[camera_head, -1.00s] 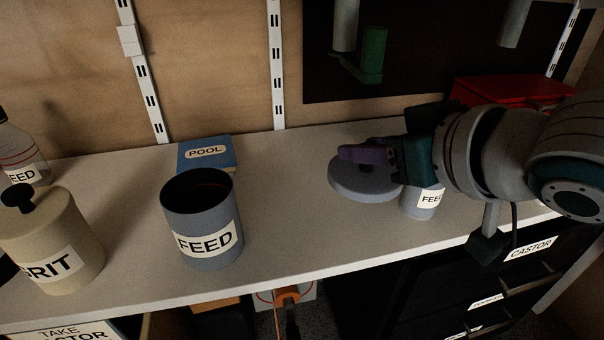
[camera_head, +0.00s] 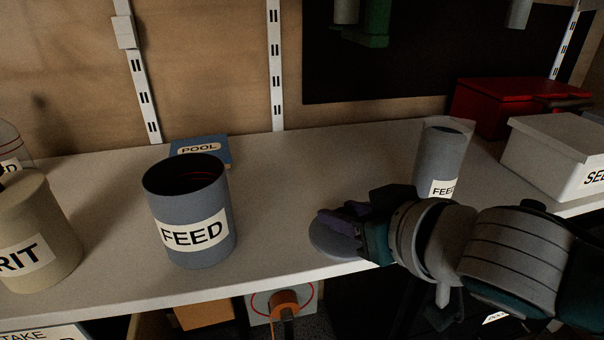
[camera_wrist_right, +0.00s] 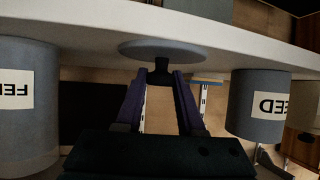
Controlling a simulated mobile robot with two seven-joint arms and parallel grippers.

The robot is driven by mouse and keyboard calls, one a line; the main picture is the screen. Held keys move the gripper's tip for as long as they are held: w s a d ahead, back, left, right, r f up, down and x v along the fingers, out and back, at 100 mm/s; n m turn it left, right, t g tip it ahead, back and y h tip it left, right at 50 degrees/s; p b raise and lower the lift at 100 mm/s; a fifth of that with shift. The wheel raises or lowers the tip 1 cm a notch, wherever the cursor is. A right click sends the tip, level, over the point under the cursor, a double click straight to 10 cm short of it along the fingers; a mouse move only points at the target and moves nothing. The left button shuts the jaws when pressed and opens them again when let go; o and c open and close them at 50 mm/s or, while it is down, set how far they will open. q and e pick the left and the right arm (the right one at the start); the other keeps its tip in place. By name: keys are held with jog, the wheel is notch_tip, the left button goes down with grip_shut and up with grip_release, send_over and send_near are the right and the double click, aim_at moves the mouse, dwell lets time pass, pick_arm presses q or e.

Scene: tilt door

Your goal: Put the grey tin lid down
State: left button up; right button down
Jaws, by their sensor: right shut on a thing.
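The grey tin lid (camera_head: 330,244) is a flat round disc over the front part of the counter, right of the open grey FEED tin (camera_head: 190,250). My right gripper (camera_head: 338,222) is shut on the lid's dark knob; its purple fingers cover part of the lid. The right wrist view shows the lid (camera_wrist_right: 150,47) beyond the fingers (camera_wrist_right: 160,78), the knob pinched between their tips. The lid lies level and close to the counter top; I cannot tell whether it touches. My left gripper is not in view.
The pale counter (camera_head: 280,200) is clear between the open tin and the lid. A taller grey FEED container (camera_head: 440,155) stands behind my right wrist.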

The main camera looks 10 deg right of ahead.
jog(key=c, duration=0.5)
grip_release()
jog(key=shift+r, duration=0.15)
jog(key=shift+s+d+r+p, duration=0.1)
jog(key=shift+s+r+p, duration=0.1)
jog(key=shift+s+p, duration=0.15)
jog(key=s+d+g+h+p, duration=0.1)
jog(key=s+g, duration=0.1)
jog(key=s, duration=0.6)
jog(key=s+d+r+g+h+p, duration=0.1)
jog(key=s+d+g, duration=0.1)
jog(key=s, duration=0.7)
jog(key=s+d+r+g+p, duration=0.1)
jog(key=s+g, duration=0.3)
jog(key=s, duration=0.4)
jog(key=shift+s+d+m+h, duration=0.2)
jog(key=shift+d+m+h, duration=0.2)
jog(key=shift+d, duration=0.2)
